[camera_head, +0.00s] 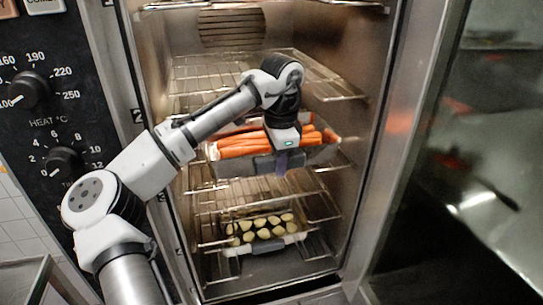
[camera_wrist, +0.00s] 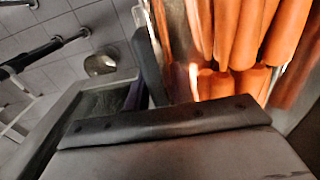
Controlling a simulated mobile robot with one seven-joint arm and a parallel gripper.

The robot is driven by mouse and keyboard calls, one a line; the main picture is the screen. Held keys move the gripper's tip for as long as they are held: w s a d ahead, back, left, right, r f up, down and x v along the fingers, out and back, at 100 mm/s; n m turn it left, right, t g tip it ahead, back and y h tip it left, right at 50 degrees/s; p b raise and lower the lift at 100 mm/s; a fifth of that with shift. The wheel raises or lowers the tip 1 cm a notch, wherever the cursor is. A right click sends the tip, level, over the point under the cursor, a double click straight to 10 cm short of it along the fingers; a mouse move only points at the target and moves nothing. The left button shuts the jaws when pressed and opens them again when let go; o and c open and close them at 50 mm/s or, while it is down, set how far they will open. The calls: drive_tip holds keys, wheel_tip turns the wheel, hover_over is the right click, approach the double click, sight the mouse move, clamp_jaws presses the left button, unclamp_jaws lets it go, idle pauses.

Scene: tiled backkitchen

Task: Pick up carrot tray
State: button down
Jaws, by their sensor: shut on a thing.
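The carrot tray (camera_head: 222,168) is a grey metal tray heaped with orange carrots (camera_head: 245,146). It is inside the open oven, at the level of a middle rack. My gripper (camera_head: 283,160) is at the tray's front edge, shut on it. In the wrist view the carrots (camera_wrist: 240,40) fill the upper right, close to the gripper (camera_wrist: 160,95). The exact contact of the fingers on the rim is hidden. I cannot tell whether the tray rests on the rack or is lifted off it.
A lower tray (camera_head: 262,246) with several pale round pieces stands on a rack below. An empty wire rack (camera_head: 315,80) is above. The oven's side walls are close on both sides. The glass door (camera_head: 460,170) stands open at right, and the knob panel (camera_head: 45,110) is at left.

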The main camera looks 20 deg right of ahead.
drive_tip(key=s+r, duration=0.1)
drive_tip(key=s, duration=0.6)
drive_tip(key=shift+s+d+r, duration=0.15)
drive_tip(key=shift+s+r, duration=0.1)
drive_tip(key=shift+s, duration=0.05)
drive_tip(key=s+p, duration=0.6)
drive_tip(key=s, duration=1.3)
drive_tip(key=shift+s, duration=0.2)
drive_tip(key=shift+f, duration=0.1)
